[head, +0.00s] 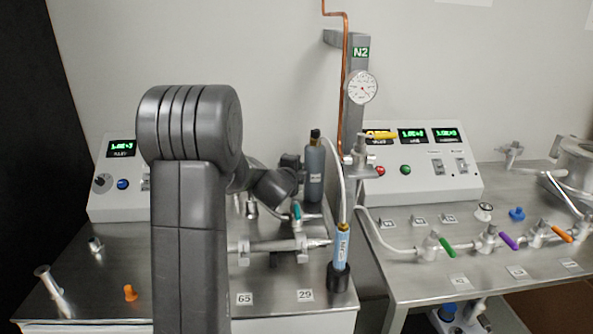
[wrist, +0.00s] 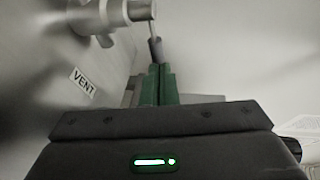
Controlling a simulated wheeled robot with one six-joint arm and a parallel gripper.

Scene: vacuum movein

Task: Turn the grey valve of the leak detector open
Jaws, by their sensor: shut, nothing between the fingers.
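In the wrist view, a dark grey handle (wrist: 156,49) on a thin stem stands just beyond my fingertips. The stem joins a metal valve body (wrist: 112,12) at the top. My gripper (wrist: 159,70) has its green fingers together, with nothing held between them. The fingertips line up with the near end of the handle; I cannot tell if they touch it. In the head view, my arm hides part of the left bench, and I cannot clearly make out the gripper or the grey handle there.
A VENT label (wrist: 82,80) lies on the surface left of my fingers. In the head view, a teal lever (head: 296,211), a dark bottle (head: 314,172) and a blue cylinder (head: 341,251) crowd the area right of my arm. Green (head: 446,247), purple (head: 508,241) and orange (head: 562,233) levers line the right bench.

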